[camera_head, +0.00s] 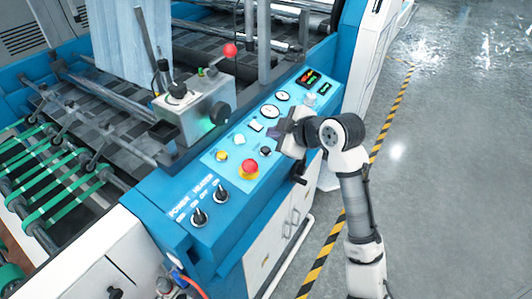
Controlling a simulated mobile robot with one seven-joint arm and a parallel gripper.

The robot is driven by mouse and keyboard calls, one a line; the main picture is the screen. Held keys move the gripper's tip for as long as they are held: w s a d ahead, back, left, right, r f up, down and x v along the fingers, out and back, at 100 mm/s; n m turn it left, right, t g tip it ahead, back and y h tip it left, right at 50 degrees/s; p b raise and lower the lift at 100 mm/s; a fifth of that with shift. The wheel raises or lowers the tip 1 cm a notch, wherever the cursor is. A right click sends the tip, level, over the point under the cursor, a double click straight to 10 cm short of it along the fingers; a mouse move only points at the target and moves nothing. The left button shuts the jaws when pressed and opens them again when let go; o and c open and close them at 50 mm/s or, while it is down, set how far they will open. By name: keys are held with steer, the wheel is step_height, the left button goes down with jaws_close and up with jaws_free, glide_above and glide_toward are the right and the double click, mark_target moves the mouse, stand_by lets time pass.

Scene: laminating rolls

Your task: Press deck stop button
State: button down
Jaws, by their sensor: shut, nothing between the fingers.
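The blue control panel (205,185) slopes along the machine's near side and carries several buttons. A red mushroom button (250,167) on a yellow base sits toward its lower part. A yellow button (222,155) is to its upper left and a dark button (265,151) to its upper right. No readable label shows which one is the deck stop. My gripper (273,142) is shut and empty. It reaches over the panel's right edge, above and right of the red button. Its wrist hides part of the panel, and I cannot tell whether it touches anything.
Two black knobs marked power and heater (199,216) stand at the panel's lower end. A grey box (195,108) stands left of the panel. Open floor (450,170) lies right.

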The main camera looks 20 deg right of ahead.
steer(key=shift+w+a+f+b, duration=0.15)
steer(key=shift+f+b, duration=0.5)
steer(key=shift+f, duration=0.25)
steer(key=shift+w+a+f+b, duration=0.1)
steer(key=shift+w+f+b, duration=0.05)
steer(key=shift+f+b, duration=0.65)
steer(key=shift+f, duration=0.2)
stand_by(0.6)
steer(key=shift+w+f+b, duration=0.1)
steer(key=shift+f+b, duration=0.25)
steer(key=shift+b, duration=0.1)
steer(key=shift+a+f+b, duration=0.1)
steer(key=shift+f+b, duration=0.3)
steer(key=shift+b, duration=0.05)
stand_by(0.5)
steer(key=shift+r, duration=0.15)
steer(key=shift+r+p, duration=0.35)
steer(key=shift+r, duration=0.35)
steer(key=r+p, duration=0.2)
steer(key=r, duration=0.1)
steer(key=s+r, duration=0.1)
steer(key=r, duration=0.1)
steer(key=shift+d+p, duration=0.4)
